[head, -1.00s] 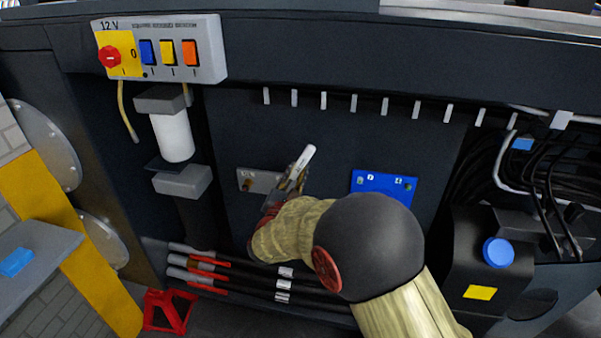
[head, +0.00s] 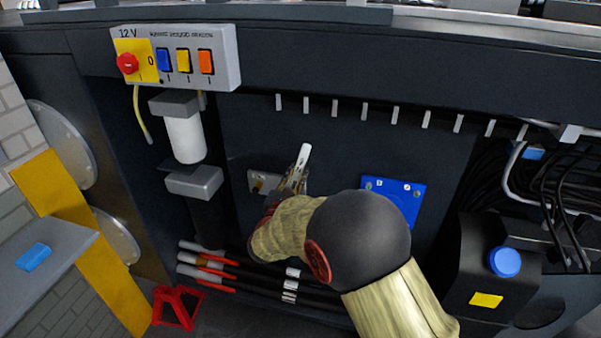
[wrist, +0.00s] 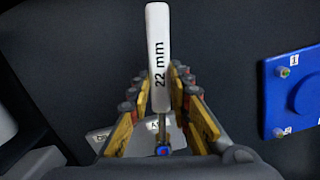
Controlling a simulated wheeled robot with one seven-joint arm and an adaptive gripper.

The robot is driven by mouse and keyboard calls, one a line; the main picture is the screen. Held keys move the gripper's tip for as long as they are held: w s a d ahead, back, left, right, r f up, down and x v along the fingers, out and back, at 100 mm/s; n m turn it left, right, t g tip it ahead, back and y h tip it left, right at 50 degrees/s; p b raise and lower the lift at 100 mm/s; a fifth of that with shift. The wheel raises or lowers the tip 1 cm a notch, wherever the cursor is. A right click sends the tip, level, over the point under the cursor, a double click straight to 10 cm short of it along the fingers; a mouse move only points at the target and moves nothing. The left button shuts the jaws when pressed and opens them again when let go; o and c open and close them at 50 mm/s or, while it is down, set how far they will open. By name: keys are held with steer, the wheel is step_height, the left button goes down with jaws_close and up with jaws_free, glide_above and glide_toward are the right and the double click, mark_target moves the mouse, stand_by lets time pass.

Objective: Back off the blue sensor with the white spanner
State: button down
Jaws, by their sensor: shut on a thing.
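My gripper (wrist: 162,108) is shut on the white spanner (wrist: 158,45), which is marked "22 mm". The spanner's handle sticks up past the fingers; in the head view its white end (head: 303,158) shows above my gripper. A small blue-centred part with a reddish rim, apparently the blue sensor (wrist: 163,151), shows low between the fingers in the wrist view. It is in front of a pale labelled plate (wrist: 100,136). I cannot tell whether the spanner's jaw is around it or only beside it. In the head view my gripper and arm hide the right part of this plate (head: 263,175).
A blue plate (head: 418,204) with small numbered fittings is to the right of my gripper. Thick cables (head: 215,262) run below. A switch box (head: 222,58) and a white cylinder (head: 184,138) are at upper left. A row of pale tabs lines the panel above.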

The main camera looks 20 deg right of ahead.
steer(key=shift+w+r, duration=0.1)
steer(key=shift+r, duration=0.1)
steer(key=shift+w+a+r+n+p, duration=0.1)
steer(key=shift+w+a+n+p, duration=0.1)
steer(key=shift+a+n+p, duration=0.2)
steer(key=shift+d, duration=0.1)
steer(key=shift+s+d+f+m+b, duration=0.2)
steer(key=shift+m+b, duration=0.1)
steer(key=shift+b, duration=0.25)
steer(key=shift+s+a, duration=0.1)
steer(key=r+v, duration=0.1)
steer(key=v, duration=0.9)
steer(key=shift+s, duration=0.35)
steer(key=shift+f, duration=0.1)
stand_by(0.4)
